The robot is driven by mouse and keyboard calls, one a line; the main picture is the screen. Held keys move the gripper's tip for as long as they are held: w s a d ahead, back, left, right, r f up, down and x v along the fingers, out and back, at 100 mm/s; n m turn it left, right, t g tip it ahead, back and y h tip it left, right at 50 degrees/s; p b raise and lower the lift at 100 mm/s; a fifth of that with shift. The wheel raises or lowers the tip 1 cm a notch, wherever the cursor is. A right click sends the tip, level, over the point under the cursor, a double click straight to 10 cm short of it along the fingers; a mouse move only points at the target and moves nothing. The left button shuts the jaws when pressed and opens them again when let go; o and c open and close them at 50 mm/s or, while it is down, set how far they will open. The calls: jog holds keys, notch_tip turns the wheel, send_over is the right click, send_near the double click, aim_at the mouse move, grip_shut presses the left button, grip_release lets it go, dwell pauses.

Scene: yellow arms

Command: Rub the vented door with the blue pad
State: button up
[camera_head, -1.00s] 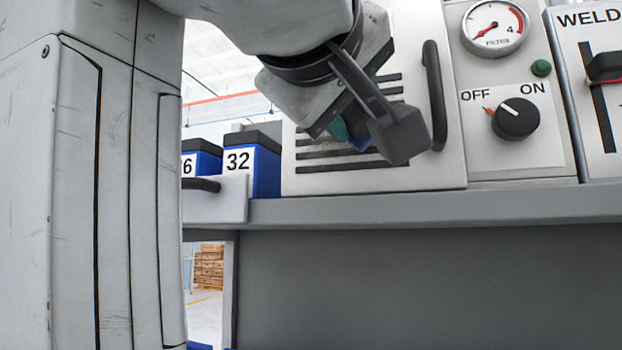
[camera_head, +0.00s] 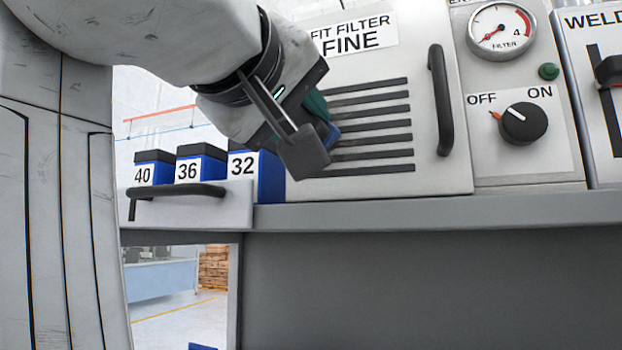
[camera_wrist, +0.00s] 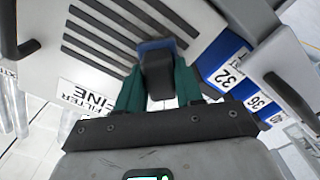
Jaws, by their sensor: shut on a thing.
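The vented door (camera_head: 440,170) is a pale panel with dark horizontal slots, a black vertical handle and a "FIT FILTER FINE" label. It also shows in the wrist view (camera_wrist: 110,50). My gripper (camera_head: 320,117) is at the left end of the slots, its green fingers (camera_wrist: 158,78) shut on the dark grip of the blue pad (camera_wrist: 152,46). In the head view only a small part of the blue pad (camera_head: 331,134) shows, beside the slots. It is at or very near the door face; I cannot tell whether it touches. The door's left edge is hidden behind my arm.
Blue boxes marked 40, 36 and 32 (camera_head: 200,168) stand left of the door, behind a pale front with a black handle (camera_head: 178,190). A grey ledge (camera_head: 420,212) runs below. A gauge (camera_head: 501,28) and OFF/ON knob (camera_head: 523,122) are to the right.

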jog(key=shift+w+a, duration=0.35)
jog(key=shift+a, duration=0.35)
jog(key=shift+s+r, duration=0.15)
jog(key=shift+r, duration=0.9)
jog(key=shift+s+d+b, duration=0.4)
jog(key=shift+d+b, duration=0.05)
jog(key=shift+d, duration=0.7)
jog(key=shift+s+d+b, duration=0.35)
jog(key=shift+d+b, duration=0.1)
jog(key=shift+d, duration=0.7)
jog(key=shift+s+d+b, duration=0.4)
jog(key=shift+d+b, duration=0.05)
jog(key=shift+d, duration=0.7)
